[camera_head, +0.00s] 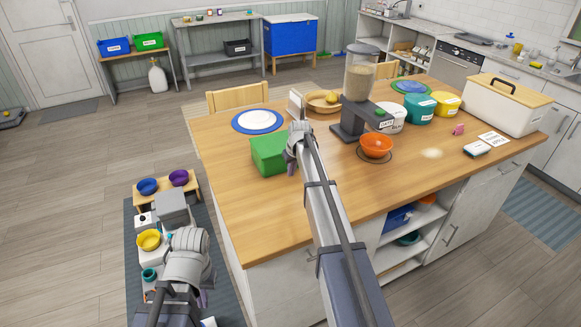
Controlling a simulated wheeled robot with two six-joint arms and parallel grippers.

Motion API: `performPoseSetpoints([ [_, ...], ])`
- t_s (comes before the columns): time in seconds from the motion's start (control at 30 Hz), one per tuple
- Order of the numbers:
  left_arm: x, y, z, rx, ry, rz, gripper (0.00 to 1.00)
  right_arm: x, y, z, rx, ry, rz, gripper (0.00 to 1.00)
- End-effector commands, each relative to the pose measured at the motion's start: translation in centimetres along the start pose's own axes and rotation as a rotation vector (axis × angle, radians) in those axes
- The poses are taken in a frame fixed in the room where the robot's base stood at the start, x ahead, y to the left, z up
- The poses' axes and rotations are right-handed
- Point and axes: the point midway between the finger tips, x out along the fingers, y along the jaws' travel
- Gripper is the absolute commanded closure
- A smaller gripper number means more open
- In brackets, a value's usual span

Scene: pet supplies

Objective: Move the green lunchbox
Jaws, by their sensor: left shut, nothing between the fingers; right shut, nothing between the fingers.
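The green lunchbox (268,153) sits on the left part of the wooden island top (236,218). My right gripper (293,160) is shut and empty at the lunchbox's right end, partly covering that end. I cannot tell whether it touches the lunchbox. My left gripper (205,278) is low on the left, beside the island and well away from the lunchbox. It is shut and empty; its fingers are mostly hidden by its wrist.
A blue-rimmed plate (243,127) lies behind the lunchbox. A feeder (359,85) and an orange bowl (376,145) stand to the right. A white cooler (491,105) is at the far right. Bowls, including a yellow one (149,239), stand low on the left.

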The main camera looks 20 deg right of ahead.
Motion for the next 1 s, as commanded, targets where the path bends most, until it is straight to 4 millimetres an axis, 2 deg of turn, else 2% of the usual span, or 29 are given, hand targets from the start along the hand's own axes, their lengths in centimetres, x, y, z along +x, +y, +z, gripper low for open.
performPoseSetpoints([
  [0.03,-1.4,-0.1,0.1,0.0,0.0,0.0,1.0,-1.4,-0.1,-0.1,0.0,0.0,0.0,1.0],
  [0.5,-8.4,-0.8,0.5,0.002,0.0,0.0,1.0,-8.8,0.0,-0.2,0.0,0.0,0.0,1.0],
  [0.7,-9.6,-0.9,0.6,0.003,0.0,0.0,1.0,-10.1,0.0,-0.1,0.0,0.0,0.0,1.0],
  [1.0,-9.5,-0.9,0.6,0.002,0.0,0.0,1.0,-10.0,-0.2,0.1,-0.001,-0.001,0.0,1.0],
])
